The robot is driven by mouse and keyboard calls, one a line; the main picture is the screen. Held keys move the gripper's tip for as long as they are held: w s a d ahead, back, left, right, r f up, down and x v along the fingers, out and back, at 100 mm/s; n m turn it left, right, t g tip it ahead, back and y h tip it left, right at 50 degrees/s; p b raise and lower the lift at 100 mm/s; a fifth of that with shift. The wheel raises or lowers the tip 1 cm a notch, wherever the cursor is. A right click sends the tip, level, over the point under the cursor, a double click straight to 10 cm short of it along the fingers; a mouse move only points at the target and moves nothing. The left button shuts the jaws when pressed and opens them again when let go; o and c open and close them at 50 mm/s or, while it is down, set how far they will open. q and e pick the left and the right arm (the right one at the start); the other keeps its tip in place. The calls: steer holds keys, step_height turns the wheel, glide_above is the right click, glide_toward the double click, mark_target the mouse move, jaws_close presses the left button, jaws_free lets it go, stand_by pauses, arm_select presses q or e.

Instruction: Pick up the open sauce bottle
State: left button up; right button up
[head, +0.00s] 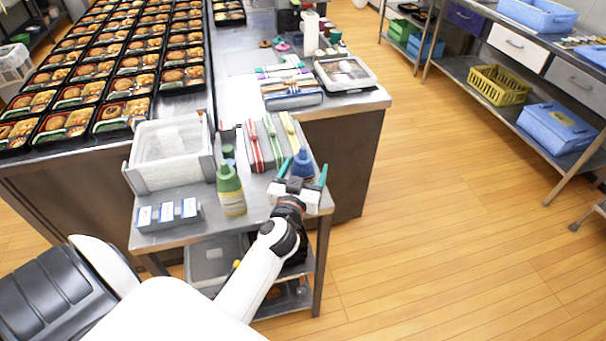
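A blue bottle (302,164) with a narrow top stands near the right edge of the small metal cart (180,228). My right gripper (303,172) has its two teal fingertips spread apart, one on each side of the blue bottle in this view. I cannot tell whether they touch it. A green bottle (230,191) with a yellowish label and a green top stands left of the gripper. Another dark green bottle top (228,152) shows behind it. I cannot tell from here which bottle is open. My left gripper is not in view.
Behind are a metal counter (368,102) and rows of filled bento trays (112,117). The wooden floor (450,230) to the right is clear.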

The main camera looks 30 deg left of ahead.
arm_select(q)
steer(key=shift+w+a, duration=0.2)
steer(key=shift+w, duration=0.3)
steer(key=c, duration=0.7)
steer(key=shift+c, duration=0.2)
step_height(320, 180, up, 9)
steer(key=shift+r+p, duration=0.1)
steer(key=shift+p, duration=0.9)
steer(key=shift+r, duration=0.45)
